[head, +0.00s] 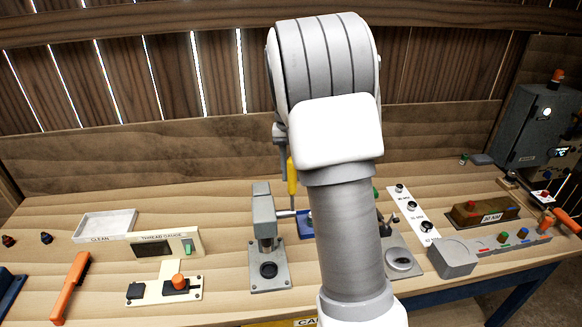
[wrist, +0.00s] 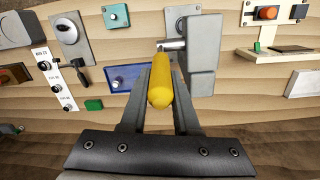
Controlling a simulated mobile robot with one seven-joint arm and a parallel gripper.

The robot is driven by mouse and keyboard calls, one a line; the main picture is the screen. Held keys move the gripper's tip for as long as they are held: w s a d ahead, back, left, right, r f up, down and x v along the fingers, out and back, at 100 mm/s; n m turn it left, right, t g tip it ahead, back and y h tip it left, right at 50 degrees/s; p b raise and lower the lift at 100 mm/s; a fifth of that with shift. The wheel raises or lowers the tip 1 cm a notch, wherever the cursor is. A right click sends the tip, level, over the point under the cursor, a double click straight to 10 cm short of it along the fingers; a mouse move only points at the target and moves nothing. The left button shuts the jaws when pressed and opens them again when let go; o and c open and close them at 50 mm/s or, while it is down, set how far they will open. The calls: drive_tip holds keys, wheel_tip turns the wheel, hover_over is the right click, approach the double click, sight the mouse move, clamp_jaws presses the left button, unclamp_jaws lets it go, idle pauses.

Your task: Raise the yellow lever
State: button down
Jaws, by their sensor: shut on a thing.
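The yellow lever (wrist: 160,86) sits between the two dark fingers of my gripper (wrist: 161,88) in the wrist view, and the fingers are shut on it. In the head view the yellow lever (head: 291,177) stands roughly upright, just left of my arm. Its lower end meets a short metal rod on the grey press-like device (head: 264,216). This device (wrist: 202,45) also shows in the wrist view, behind the lever. In the head view my arm hides most of my gripper and some of the bench behind it.
A thread gauge box (head: 155,246) and a white tray (head: 105,224) lie to the left on the wooden bench. A blue block (wrist: 122,79) lies close beside the lever. A white button strip (head: 412,215) and a brown block (head: 484,215) are on the right.

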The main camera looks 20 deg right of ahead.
drive_tip(key=shift+w+f+g, duration=0.15)
drive_tip(key=shift+w+g, duration=0.15)
idle(0.4)
drive_tip(key=c, duration=0.7)
unclamp_jaws()
drive_tip(key=shift+w, duration=0.1)
drive_tip(key=shift+o, duration=0.2)
wheel_tip(320, 180, up, 17)
drive_tip(key=w, duration=0.1)
drive_tip(key=shift+w+d, duration=0.15)
drive_tip(key=shift+w, duration=0.25)
